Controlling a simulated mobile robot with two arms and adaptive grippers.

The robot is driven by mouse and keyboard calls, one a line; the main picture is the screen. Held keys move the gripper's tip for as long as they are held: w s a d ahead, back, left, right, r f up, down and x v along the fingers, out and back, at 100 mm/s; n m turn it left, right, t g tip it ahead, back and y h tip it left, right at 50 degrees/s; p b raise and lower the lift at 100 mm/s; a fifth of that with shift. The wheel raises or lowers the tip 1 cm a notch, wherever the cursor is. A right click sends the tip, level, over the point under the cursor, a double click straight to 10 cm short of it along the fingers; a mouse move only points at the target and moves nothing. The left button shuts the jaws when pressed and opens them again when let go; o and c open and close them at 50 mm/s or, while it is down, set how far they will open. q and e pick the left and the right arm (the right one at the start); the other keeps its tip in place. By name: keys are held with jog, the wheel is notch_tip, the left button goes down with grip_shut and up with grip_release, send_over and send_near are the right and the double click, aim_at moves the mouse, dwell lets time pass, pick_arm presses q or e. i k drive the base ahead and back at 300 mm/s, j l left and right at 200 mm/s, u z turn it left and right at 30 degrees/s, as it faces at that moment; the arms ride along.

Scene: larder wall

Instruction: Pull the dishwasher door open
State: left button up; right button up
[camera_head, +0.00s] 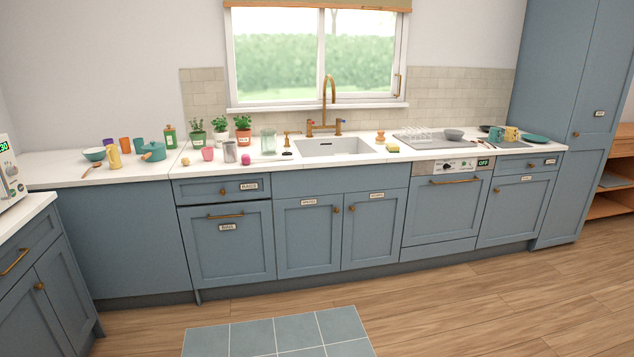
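The dishwasher door (441,212) is a blue-grey panel in the lower run of units, right of the sink cupboards. It is shut, flush with its neighbours. A brass bar handle (455,181) runs across its upper part. Above it is a metal control panel (450,166) with a dial, buttons and a dark display reading OFF. Nothing covers the door or handle. Neither of my grippers is in the head view.
The wooden floor (500,290) before the dishwasher is clear. A blue tiled mat (280,335) lies in front of the sink cupboards. A tall blue cupboard (570,120) stands at the right. The white worktop (375,157) holds plants, cups and dishes.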

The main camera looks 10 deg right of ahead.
aim_at(439, 207)
jog(key=i+l, duration=1.95)
jog(key=l+u, duration=0.05)
